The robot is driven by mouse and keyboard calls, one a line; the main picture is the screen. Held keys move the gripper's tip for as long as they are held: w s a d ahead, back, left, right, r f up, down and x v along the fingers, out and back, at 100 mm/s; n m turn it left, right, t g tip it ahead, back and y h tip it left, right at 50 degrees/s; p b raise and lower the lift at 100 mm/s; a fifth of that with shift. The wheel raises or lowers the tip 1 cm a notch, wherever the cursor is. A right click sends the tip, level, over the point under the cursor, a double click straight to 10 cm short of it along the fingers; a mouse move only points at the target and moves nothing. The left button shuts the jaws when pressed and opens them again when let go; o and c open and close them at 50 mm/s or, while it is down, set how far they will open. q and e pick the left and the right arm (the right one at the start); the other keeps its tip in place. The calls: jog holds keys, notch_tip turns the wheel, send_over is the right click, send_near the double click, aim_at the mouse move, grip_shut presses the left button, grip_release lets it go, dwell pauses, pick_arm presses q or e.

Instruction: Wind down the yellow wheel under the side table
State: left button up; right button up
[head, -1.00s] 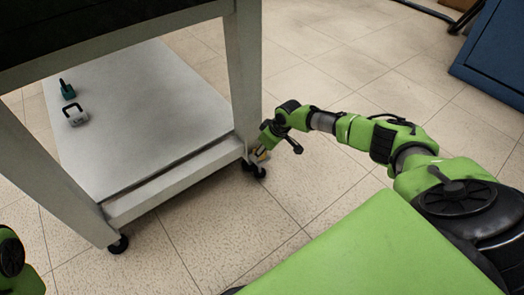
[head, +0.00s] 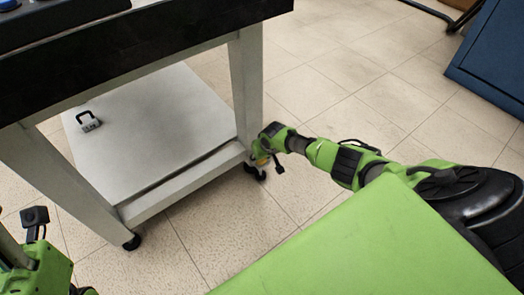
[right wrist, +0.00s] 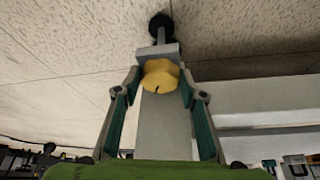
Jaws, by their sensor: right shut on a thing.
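The side table is pale grey with a dark top (head: 150,45) and a low shelf (head: 160,130). Its yellow wheel (right wrist: 161,74) sits beside the leg, just above a black caster, in the right wrist view. My right gripper (head: 262,155) is at the foot of the table's near right leg in the head view. Its two fingers are shut on the yellow wheel, one on each side, in the right wrist view.
A grey padlock-like object (head: 89,121) lies on the low shelf. Another black caster (head: 131,241) stands under the left leg. A blue cabinet (head: 490,60) stands at the far right. The tiled floor (head: 350,85) between it and the table is clear.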

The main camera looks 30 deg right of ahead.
jog(key=shift+a+m+h+p, duration=0.1)
jog(key=shift+m+h+p, duration=0.2)
jog(key=shift+m+p, duration=0.35)
jog(key=shift+m, duration=0.35)
jog(key=o, duration=1.1)
jog(key=shift+r, duration=0.1)
jog(key=shift+v, duration=5.9)
jog(key=shift+a, duration=0.1)
